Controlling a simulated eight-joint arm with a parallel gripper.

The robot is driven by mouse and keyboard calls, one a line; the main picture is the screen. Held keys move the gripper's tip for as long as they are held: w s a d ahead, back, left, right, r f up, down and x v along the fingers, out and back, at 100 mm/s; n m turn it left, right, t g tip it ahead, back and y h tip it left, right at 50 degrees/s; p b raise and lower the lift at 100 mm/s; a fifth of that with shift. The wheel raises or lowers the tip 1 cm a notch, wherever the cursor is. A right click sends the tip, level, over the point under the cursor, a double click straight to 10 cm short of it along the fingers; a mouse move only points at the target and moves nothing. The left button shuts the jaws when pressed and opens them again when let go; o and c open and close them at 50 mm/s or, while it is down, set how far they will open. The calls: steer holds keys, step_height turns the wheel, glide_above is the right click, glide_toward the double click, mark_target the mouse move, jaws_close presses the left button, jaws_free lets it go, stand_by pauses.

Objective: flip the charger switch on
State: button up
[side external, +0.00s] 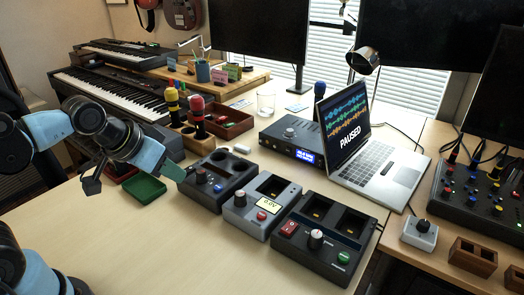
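The dark box with two bays (323,236), which looks like the charger, sits at the front right of the desk. It has a red rocker switch (289,227), a dark knob (316,239) and a green button (344,257). The rocker's on or off position is too small to tell. My gripper (174,171) is at the left, above the desk and well apart from the red switch. Its fingers are seen nearly edge-on, so their opening is unclear. I see nothing held in it.
A grey box with a yellow display (241,213) and a dark box with round recesses (201,188) stand between my gripper and the charger. A green tray (145,188) lies below my gripper. A laptop (382,174) stands behind the charger. The front desk is clear.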

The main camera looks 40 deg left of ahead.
steer(key=w+d+r+n+g, duration=0.1)
steer(key=w+d+r+n, duration=0.3)
steer(key=shift+g+h, duration=0.3)
steer(key=shift+g, duration=0.1)
jaws_close()
steer(key=w+d+r+n+g, duration=0.1)
steer(key=w+d+n+g, duration=0.2)
steer(key=d+n, duration=0.3)
steer(key=w+d+n+g, duration=0.3)
steer(key=d+n, duration=0.4)
steer(key=d, duration=0.4)
steer(key=shift+w+d+r+y, duration=0.25)
steer(key=shift+w+r+y, duration=0.15)
steer(key=shift+w, duration=0.4)
